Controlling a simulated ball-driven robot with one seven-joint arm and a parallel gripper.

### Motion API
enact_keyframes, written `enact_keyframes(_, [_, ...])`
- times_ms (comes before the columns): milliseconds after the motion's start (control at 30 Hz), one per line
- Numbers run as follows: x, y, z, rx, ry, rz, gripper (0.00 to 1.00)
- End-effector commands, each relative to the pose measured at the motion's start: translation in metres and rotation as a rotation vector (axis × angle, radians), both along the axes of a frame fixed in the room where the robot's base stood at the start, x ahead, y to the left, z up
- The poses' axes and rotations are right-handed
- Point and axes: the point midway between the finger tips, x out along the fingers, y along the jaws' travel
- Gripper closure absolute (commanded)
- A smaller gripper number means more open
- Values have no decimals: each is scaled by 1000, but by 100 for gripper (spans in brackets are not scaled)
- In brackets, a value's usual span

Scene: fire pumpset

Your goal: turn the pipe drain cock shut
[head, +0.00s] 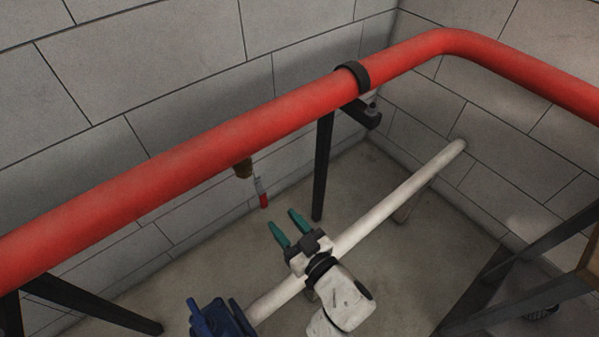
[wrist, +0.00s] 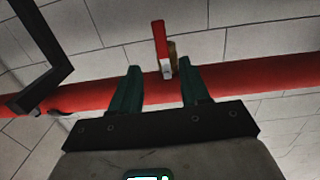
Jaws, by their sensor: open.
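The pipe drain cock (head: 243,169) is a small brass fitting on the underside of the thick red pipe (head: 200,149). Its lever has a silver stem and a red grip (head: 263,200), which hangs down in the head view. In the wrist view the red lever (wrist: 159,40) stands out from the pipe, with the brass body (wrist: 172,56) partly behind it. My gripper (head: 284,219) is open, with green fingers, below and right of the lever. In the wrist view the lever lies between and beyond the fingertips (wrist: 159,68), apparently untouched.
A white pipe (head: 400,192) runs low behind my gripper to the wall. Black supports (head: 323,165) hold the red pipe; one black frame (wrist: 58,70) is left in the wrist view. A blue fixture (head: 215,318) is at the bottom. Block walls stand close behind.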

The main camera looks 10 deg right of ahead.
Motion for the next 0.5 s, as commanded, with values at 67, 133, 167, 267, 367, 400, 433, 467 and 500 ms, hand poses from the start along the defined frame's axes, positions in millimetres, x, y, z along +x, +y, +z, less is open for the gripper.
enact_keyframes(67, [-3,12,1,14,-21,38,54])
enact_keyframes(133, [-3,17,1,21,-28,51,54])
enact_keyframes(167, [-1,18,1,22,-30,53,54])
enact_keyframes(267, [7,24,2,23,-31,53,54])
enact_keyframes(367, [21,32,3,24,-32,52,54])
enact_keyframes(400, [27,36,2,23,-31,51,54])
enact_keyframes(433, [32,40,2,24,-32,51,54])
enact_keyframes(467, [37,43,2,23,-31,51,54])
enact_keyframes(500, [43,47,2,23,-31,51,54])
